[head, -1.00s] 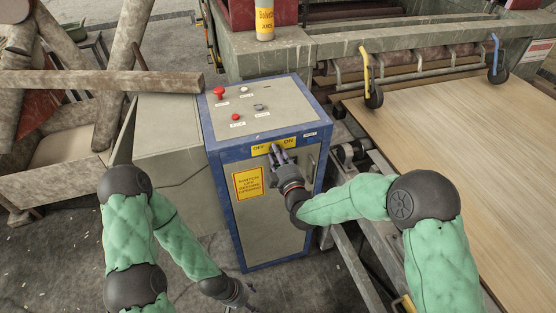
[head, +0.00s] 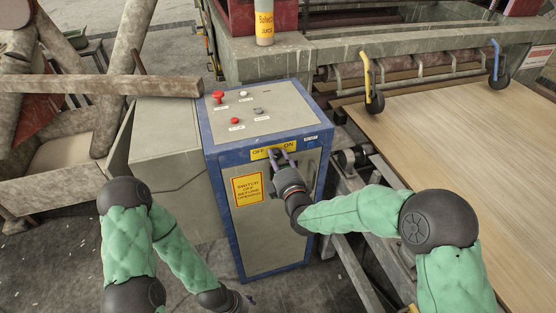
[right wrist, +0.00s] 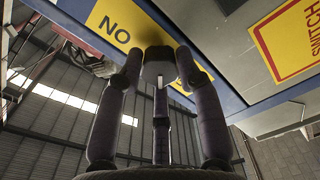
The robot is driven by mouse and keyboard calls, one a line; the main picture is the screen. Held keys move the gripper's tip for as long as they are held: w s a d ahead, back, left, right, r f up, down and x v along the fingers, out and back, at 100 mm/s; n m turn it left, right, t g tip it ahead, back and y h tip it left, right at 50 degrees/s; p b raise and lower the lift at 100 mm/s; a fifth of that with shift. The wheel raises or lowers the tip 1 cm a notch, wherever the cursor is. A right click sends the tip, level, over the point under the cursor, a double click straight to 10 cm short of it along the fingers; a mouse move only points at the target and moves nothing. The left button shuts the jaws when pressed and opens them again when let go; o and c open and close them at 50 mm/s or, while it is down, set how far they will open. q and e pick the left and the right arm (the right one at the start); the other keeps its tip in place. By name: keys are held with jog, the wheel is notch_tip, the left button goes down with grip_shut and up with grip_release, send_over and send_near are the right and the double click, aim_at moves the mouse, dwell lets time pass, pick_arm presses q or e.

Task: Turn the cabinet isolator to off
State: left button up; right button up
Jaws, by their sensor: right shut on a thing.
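The cabinet isolator is a dark knob (right wrist: 158,62) on a yellow plate (head: 259,155) on the front of the blue-framed grey cabinet (head: 265,240). The plate reads OFF at its left and ON at its right. My right gripper (head: 284,158) is at the knob; in the right wrist view its fingers (right wrist: 158,78) close around it. The fingers cover much of the knob in the head view, so I cannot tell which way it points. My left gripper (head: 243,304) hangs low near the floor, cut by the frame's bottom edge; its jaws are unclear.
The cabinet's top carries red buttons (head: 218,97) and small switches. A yellow warning sign (head: 248,189) is on its front. A conveyor with a wooden sheet (head: 470,140) lies at right. A log (head: 100,81) reaches toward the cabinet from the left.

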jog(key=shift+r, duration=0.1)
jog(key=o, duration=1.2)
jog(key=shift+a, duration=0.1)
jog(key=shift+c, duration=0.2)
jog(key=shift+s, duration=0.1)
jog(key=v, duration=1.1)
jog(key=shift+s, duration=0.35)
